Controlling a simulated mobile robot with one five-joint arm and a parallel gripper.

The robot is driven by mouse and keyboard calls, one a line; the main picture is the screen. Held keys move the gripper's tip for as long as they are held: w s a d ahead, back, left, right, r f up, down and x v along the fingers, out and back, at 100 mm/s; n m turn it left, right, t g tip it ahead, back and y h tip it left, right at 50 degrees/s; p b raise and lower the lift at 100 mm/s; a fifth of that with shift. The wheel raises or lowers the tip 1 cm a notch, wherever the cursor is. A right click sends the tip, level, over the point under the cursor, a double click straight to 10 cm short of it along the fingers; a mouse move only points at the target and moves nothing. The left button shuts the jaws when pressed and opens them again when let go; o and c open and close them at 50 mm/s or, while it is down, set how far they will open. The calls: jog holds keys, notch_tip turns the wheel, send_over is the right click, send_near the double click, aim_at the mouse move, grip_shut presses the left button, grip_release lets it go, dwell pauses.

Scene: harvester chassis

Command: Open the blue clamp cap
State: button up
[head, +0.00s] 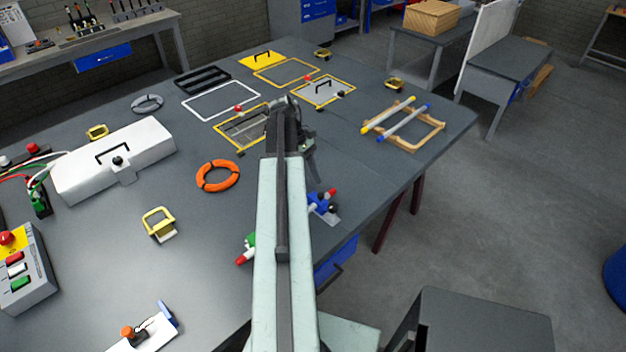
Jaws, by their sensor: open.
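A small blue clamp (321,205) with a red tip stands on a pale plate near the right edge of the table, just right of my arm. Its left side is partly hidden behind my arm, and I cannot make out whether its cap is raised. My gripper (308,152) is at the far end of my arm, dark and seen from behind. It is above the table, farther back than the blue clamp and apart from it in the picture. It is open, and I see nothing held in it.
A green and red fitting (246,250) shows left of my arm. An orange ring (218,176), a white box (115,160) and a yellow handle (159,224) lie on the table (205,285). A control box (25,270) stands at the left edge. Framed panels lie farther back.

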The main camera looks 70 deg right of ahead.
jog(key=p+v, duration=0.6)
jog(key=v, duration=0.1)
jog(key=shift+r+p, duration=0.3)
jog(key=shift+r, duration=0.05)
jog(key=shift+w+d, duration=0.1)
